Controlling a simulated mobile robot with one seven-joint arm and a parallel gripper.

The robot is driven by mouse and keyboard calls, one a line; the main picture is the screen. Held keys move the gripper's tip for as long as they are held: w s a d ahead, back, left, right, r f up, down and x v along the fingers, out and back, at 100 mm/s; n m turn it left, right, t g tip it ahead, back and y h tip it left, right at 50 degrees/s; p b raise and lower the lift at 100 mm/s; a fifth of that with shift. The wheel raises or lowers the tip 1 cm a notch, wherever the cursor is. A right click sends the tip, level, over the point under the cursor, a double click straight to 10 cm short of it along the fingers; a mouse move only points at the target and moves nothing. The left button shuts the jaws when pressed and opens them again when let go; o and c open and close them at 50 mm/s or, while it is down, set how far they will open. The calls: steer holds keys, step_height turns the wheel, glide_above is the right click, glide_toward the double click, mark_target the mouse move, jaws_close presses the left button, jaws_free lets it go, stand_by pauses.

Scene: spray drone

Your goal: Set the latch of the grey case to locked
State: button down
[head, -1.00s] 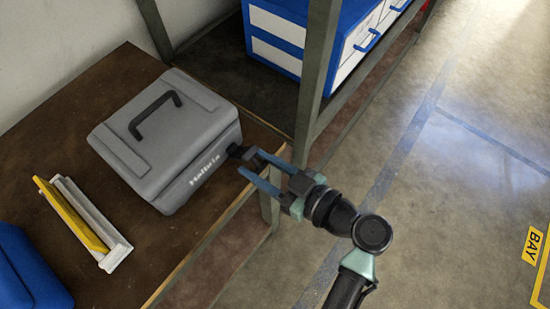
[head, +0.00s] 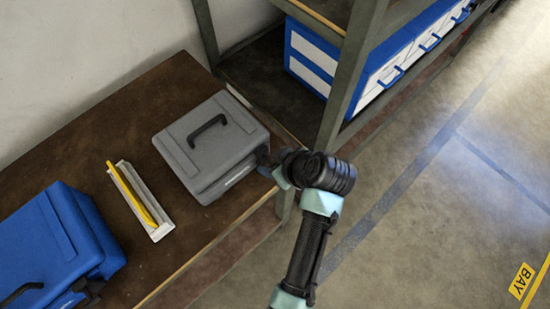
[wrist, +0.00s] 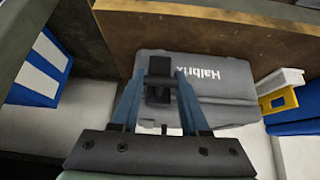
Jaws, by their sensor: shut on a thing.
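The grey case (head: 212,158) stands closed on the brown wooden bench, with its black handle (head: 208,124) on top. In the wrist view the case's lettered front (wrist: 225,95) faces my gripper, and its black latch (wrist: 159,80) shows between the two blue fingers. My gripper (wrist: 157,88) is shut on the latch. In the head view my gripper (head: 266,158) is at the right end of the case's front, largely hidden behind my wrist. The latch is hidden there too, and I cannot tell its setting.
A shelf post (head: 350,85) and blue-and-white drawers (head: 395,65) stand to the right. The floor in front is open.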

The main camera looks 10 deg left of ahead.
steer(key=shift+a, duration=0.15)
stand_by(0.4)
steer(key=shift+c, duration=2)
jaws_free()
steer(key=shift+w, duration=0.1)
steer(key=shift+r, duration=0.1)
steer(key=v, duration=1.3)
steer(key=shift+a, duration=0.2)
steer(key=shift+w+r, duration=0.15)
